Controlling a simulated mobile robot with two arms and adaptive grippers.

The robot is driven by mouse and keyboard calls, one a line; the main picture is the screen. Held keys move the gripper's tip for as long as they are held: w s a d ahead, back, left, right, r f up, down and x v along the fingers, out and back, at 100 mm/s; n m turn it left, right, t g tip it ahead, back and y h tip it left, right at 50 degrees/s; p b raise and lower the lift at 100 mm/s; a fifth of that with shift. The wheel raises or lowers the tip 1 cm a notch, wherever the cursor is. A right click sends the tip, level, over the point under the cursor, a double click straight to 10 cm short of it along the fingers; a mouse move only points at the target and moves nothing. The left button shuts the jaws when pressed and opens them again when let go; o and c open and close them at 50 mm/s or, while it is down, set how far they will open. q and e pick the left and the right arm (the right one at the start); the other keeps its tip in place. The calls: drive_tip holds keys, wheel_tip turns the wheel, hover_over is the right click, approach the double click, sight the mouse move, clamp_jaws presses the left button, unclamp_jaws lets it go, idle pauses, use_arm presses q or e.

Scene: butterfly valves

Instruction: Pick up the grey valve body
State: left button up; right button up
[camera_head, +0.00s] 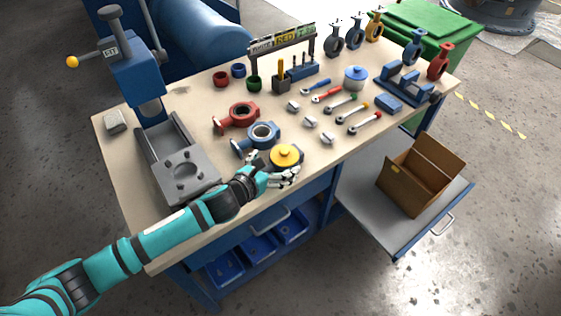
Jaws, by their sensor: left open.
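A dark grey ring-shaped body (297,165) with a round yellow piece (285,152) on top lies near the table's front edge. My left gripper (290,176) is open at the front side of this body, very close to it; I cannot tell whether they touch. Part of the body's front is hidden behind the gripper. A blue valve body (247,145) and a red valve body (228,122) lie behind it to the left. Two grey valve bodies (334,43) (354,38) stand upright at the far edge. My right gripper is not in view.
A blue press (132,72) with a grey base (187,180) stands on the table's left. Levers (341,105) and small grey blocks (310,122) lie behind and right of the gripper. A cardboard box (405,190) sits on an open drawer (365,205) at the right.

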sight(282, 158)
use_arm(q)
drive_tip(key=shift+f+x, duration=0.2)
drive_tip(key=shift+x, duration=2.5)
drive_tip(key=shift+a, duration=0.2)
drive_tip(key=c, duration=1.6)
drive_tip(key=shift+r, duration=0.15)
drive_tip(key=shift+r, duration=0.1)
